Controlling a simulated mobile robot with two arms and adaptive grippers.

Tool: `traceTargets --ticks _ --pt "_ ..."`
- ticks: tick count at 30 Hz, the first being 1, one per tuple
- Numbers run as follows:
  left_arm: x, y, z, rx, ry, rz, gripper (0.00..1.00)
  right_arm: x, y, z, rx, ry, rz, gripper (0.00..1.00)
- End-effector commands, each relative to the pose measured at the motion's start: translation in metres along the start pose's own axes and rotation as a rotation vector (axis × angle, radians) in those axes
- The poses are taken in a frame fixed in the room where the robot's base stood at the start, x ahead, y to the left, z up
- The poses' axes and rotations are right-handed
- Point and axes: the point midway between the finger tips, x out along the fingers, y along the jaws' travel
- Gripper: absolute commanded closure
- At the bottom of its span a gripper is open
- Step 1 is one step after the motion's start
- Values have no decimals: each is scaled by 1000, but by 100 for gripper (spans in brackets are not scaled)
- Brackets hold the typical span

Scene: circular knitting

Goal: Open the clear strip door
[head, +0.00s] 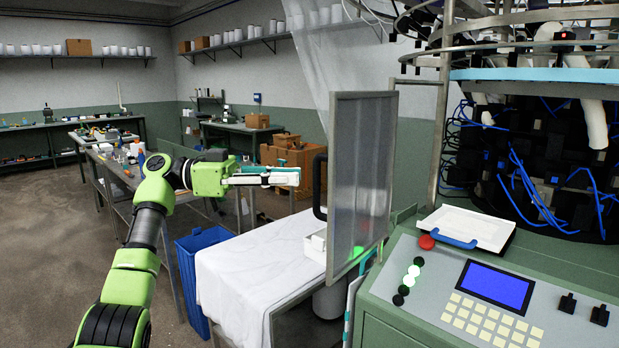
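The clear strip door (362,170) is a translucent ribbed panel in a grey frame, standing upright beside the knitting machine. A black bar handle (318,187) sits on its left side. My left gripper (298,177) points right toward the handle, which is a little to the right of its fingertips in the picture. They look apart, with nothing visible held. The fingers show side-on, so their opening cannot be judged. My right gripper is not in view.
The green machine console (480,300) with a blue screen stands at the right. A white-covered table (250,285) is below the door, with a blue bin (195,262) beside it. Clear sheeting (325,60) hangs above. Open floor lies at the left.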

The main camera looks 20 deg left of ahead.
Motion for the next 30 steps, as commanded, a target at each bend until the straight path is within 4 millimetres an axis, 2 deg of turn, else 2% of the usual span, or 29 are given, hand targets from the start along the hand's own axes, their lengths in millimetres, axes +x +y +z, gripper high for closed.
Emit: traceTargets --ticks 3,10,15,30 --pt "-26 0 -1 0 1 -2 85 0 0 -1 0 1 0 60" --pt "-54 0 0 0 -1 -1 85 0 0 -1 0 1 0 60" --pt "-59 0 1 0 -2 1 85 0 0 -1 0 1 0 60" --pt "-57 -2 5 -11 -5 -5 85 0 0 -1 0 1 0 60"
